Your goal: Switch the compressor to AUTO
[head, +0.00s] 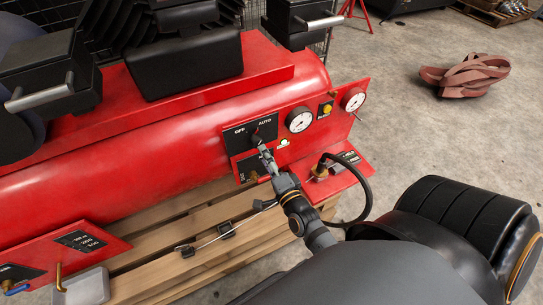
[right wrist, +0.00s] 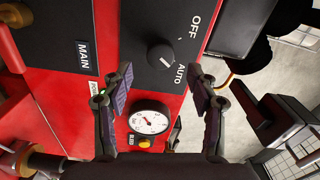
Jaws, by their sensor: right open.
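The black selector knob (right wrist: 160,55) sits on a black switch plate with OFF and AUTO lettering. In the right wrist view its short white mark appears to point towards the AUTO label (right wrist: 180,74), away from the OFF label (right wrist: 194,27). The switch plate (head: 238,139) is on the red compressor's (head: 130,150) panel in the head view, where the knob is small and partly hidden by my gripper. My right gripper (right wrist: 161,84) is open, its fingertips apart in front of the plate, with nothing between them. It also shows in the head view (head: 264,153). My left gripper is not in view.
Pressure gauges (head: 300,119) and a yellow button (head: 327,109) are right of the switch. A black hose (head: 368,190) loops from a brass fitting below. The compressor stands on a wooden pallet (head: 190,265). A reddish strap pile (head: 465,75) lies on open concrete floor.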

